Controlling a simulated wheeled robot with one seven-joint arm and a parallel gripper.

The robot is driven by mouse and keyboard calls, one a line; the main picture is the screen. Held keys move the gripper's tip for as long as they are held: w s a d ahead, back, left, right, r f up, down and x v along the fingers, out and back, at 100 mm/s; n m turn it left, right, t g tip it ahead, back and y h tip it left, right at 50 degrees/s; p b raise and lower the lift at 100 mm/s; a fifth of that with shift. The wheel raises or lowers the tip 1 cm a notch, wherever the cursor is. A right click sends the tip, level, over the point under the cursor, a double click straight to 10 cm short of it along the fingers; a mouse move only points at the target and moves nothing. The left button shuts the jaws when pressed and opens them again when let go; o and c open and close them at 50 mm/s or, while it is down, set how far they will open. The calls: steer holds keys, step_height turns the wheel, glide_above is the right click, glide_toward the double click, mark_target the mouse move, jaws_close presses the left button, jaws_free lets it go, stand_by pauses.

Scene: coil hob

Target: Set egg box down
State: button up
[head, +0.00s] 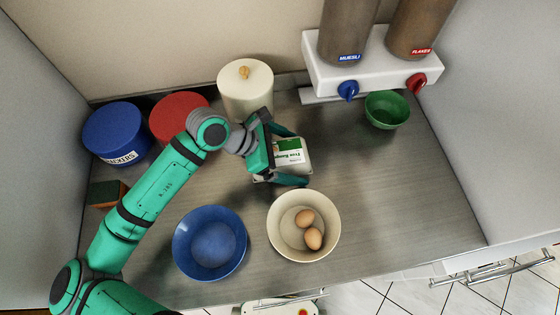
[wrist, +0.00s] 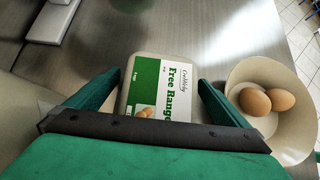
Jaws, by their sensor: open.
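The egg box (head: 291,154) is a pale carton with a green and white label, resting on the steel counter in the head view. In the wrist view the egg box (wrist: 160,92) lies between my two fingers, with its label facing up. My gripper (head: 298,158) is open around it, one finger on either side. The near end of the box is hidden behind my gripper.
A cream bowl (head: 288,250) with two brown eggs stands close in front of the box. A blue bowl (head: 190,262) is to its left. A cream canister (head: 246,95) stands behind my gripper. A green bowl (head: 387,120) sits below the dispensers (head: 380,72). The counter's right side is clear.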

steer(key=c, duration=1)
steer(key=shift+r, duration=0.2)
steer(key=shift+c, duration=0.2)
